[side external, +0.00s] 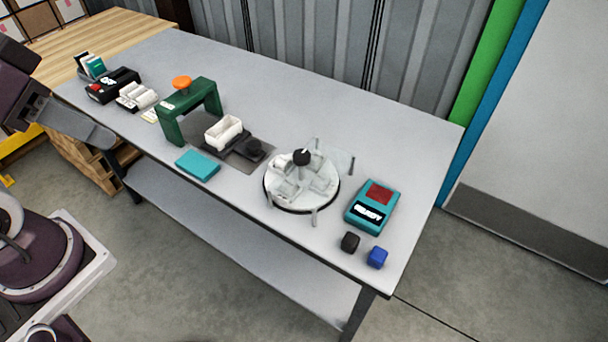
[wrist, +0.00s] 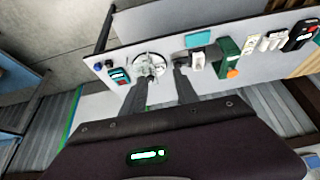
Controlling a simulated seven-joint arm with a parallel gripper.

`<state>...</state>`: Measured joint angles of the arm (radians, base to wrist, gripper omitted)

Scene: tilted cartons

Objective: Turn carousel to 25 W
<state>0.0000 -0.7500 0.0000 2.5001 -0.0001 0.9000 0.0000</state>
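The carousel (side external: 301,203) is a round, pale turntable with a dark centre knob (side external: 301,157), clear dividers and several pale items in its compartments. It stands on the right half of the table. It also shows in the wrist view (wrist: 150,58), partly behind a finger. No wattage labels, including 25 W, can be read. My gripper (wrist: 160,78) has its two grey fingers apart with nothing visible between them. In the side external view my arm is at the far left, well away from the carousel.
A teal device (side external: 372,207) with a red panel stands right of the carousel, with a black block (side external: 350,242) and a blue block (side external: 377,257) in front. Left are a white bin (side external: 223,132), a teal pad (side external: 198,165) and a green arch (side external: 187,108) with an orange knob.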

